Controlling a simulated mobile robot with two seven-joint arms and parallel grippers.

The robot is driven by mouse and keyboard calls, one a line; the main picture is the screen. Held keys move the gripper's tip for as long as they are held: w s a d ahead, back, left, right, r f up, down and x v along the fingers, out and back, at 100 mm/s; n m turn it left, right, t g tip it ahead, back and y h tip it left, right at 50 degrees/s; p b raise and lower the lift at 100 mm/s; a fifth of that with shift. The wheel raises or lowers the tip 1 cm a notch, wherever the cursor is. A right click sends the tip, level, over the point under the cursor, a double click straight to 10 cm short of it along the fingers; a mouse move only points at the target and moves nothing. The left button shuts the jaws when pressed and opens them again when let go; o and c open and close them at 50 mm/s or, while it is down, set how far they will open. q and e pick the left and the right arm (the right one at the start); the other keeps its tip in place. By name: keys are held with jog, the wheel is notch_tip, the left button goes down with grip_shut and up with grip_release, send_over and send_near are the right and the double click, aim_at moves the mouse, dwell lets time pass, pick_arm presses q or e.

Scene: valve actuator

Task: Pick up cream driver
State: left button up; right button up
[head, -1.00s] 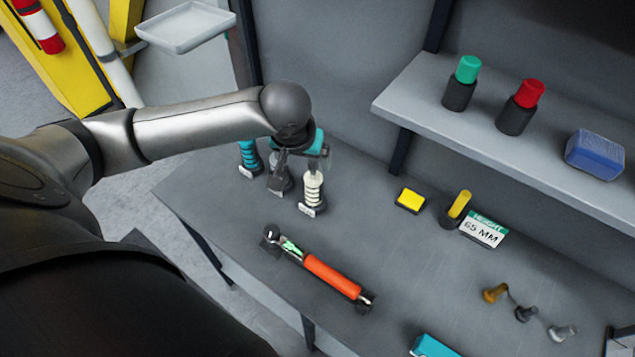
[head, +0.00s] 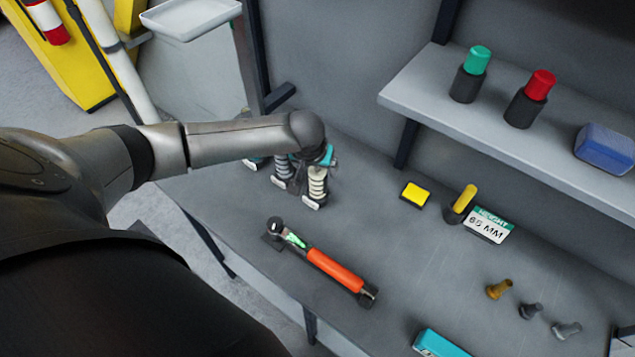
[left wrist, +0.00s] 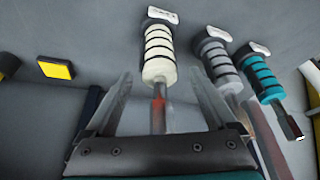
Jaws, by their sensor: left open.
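The cream driver (head: 316,184) stands upright on the bench, with a ribbed cream handle and a dark base with a white tag. In the left wrist view the cream driver (left wrist: 159,55) lies ahead, with its metal shaft between the fingers. My left gripper (head: 318,160) is open around the shaft at the top of the cream driver; contact cannot be told. In the left wrist view the left gripper (left wrist: 165,95) shows both fingers apart. A grey driver (left wrist: 219,62) and a teal driver (left wrist: 260,78) stand beside it. My right gripper is not in view.
An orange-handled tool (head: 335,270) lies on the bench in front. A yellow block (head: 415,194), a height sign (head: 488,226) and several small bolts (head: 531,310) are to the right. A shelf (head: 440,110) overhangs the back. Bare bench lies between.

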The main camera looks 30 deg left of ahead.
pick_arm(q)
jog(key=shift+x, duration=1.3)
jog(key=shift+c, duration=0.4)
grip_shut()
jog(key=shift+w+r, duration=0.2)
jog(key=shift+w, duration=0.05)
